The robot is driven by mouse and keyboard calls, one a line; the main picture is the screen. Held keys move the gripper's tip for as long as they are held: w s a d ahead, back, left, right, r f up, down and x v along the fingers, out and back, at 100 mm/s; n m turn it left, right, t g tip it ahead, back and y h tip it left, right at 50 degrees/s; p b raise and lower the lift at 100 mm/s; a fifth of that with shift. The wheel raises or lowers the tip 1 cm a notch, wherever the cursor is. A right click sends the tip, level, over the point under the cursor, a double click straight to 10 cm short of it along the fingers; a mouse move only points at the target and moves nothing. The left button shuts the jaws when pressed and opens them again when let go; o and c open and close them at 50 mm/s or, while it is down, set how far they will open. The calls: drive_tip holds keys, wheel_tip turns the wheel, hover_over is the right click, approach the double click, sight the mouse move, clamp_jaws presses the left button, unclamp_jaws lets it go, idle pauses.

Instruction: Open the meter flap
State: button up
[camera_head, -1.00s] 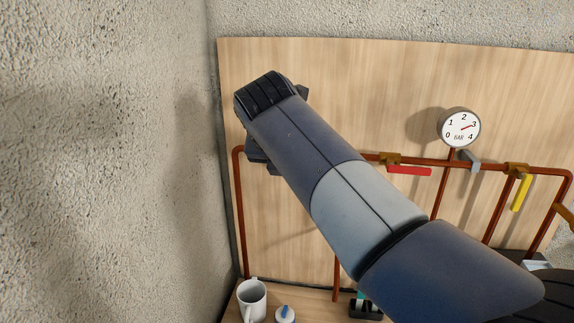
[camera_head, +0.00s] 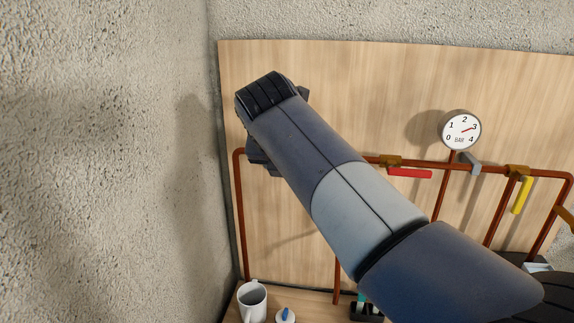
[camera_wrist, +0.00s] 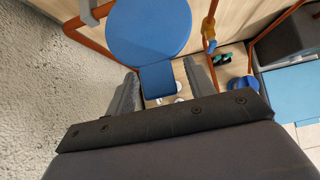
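In the wrist view a round blue flap (camera_wrist: 150,25) with a square blue tab (camera_wrist: 157,82) at its lower edge is in front of the board, next to the copper pipes. I take it to be the meter flap. My gripper (camera_wrist: 160,68) is open, with one dark finger on each side of the tab. Small gaps show between fingers and tab; I see no clear contact. In the head view my arm hides both the flap and the gripper fingers.
Copper pipes carry a red-handled valve (camera_head: 410,174), a yellow-handled valve (camera_head: 522,195) and a pressure gauge (camera_head: 461,131). A white mug (camera_head: 252,302) and a white, blue-topped item (camera_head: 285,316) stand below. A rough wall (camera_head: 95,150) is close on the left.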

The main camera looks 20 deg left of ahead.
drive_tip(key=v, duration=1)
drive_tip(key=shift+s+r, duration=0.3)
drive_tip(key=x, duration=1.1)
drive_tip(key=shift+d, duration=0.1)
drive_tip(key=shift+s, duration=0.1)
